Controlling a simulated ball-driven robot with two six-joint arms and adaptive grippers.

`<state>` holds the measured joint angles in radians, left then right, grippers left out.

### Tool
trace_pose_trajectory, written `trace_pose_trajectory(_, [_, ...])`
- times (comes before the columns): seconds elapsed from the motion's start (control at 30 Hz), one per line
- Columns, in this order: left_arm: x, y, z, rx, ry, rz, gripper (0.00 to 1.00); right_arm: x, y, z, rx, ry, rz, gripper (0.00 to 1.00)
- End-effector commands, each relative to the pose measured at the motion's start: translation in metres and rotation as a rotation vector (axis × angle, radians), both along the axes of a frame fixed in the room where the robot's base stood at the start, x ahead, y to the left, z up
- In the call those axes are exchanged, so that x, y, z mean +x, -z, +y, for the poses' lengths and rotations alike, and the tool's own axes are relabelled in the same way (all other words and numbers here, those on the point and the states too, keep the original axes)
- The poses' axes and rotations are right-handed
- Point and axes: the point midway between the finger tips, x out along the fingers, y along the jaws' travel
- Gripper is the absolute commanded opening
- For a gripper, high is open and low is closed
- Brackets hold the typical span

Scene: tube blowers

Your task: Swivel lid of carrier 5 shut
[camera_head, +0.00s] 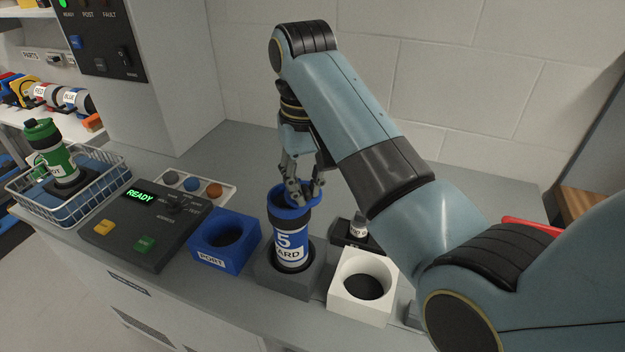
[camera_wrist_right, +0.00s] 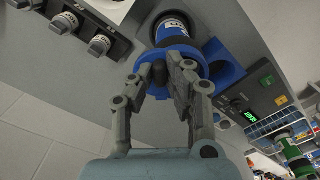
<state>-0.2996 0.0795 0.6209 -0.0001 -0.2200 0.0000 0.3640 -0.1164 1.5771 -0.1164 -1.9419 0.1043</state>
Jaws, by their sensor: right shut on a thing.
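Carrier 5 (camera_head: 290,245), a dark tube with a blue and white label, stands upright in a dark grey block (camera_head: 288,282) on the counter. Its blue lid (camera_head: 277,208) is at the top; the fingers partly hide it, and I cannot tell how far it covers the mouth. My right gripper (camera_head: 303,196) comes from above and behind and is shut on the lid. In the right wrist view the gripper (camera_wrist_right: 167,75) is against the blue lid (camera_wrist_right: 197,52), with the carrier (camera_wrist_right: 172,29) beyond it. My left gripper is not in view.
A blue socket block (camera_head: 205,250) stands left of the carrier and a white one (camera_head: 345,305) right. Behind the white block is a small dark stand (camera_head: 345,234). A control panel (camera_head: 125,235) reading READY and a wire basket (camera_head: 100,195) with a green carrier (camera_head: 50,150) are farther left.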

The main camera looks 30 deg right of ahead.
Motion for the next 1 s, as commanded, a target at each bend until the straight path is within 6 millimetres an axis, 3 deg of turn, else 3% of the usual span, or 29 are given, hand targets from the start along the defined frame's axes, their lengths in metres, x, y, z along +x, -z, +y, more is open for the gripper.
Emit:
trace_pose_trajectory(0.5, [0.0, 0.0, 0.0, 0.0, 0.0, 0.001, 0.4, 0.006, 0.0, 0.018, 0.0, 0.386, 0.0, 0.0])
trace_pose_trajectory(1.0, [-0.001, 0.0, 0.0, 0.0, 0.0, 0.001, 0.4, 0.008, 0.0, 0.022, 0.0, 0.49, 0.0, 0.0])
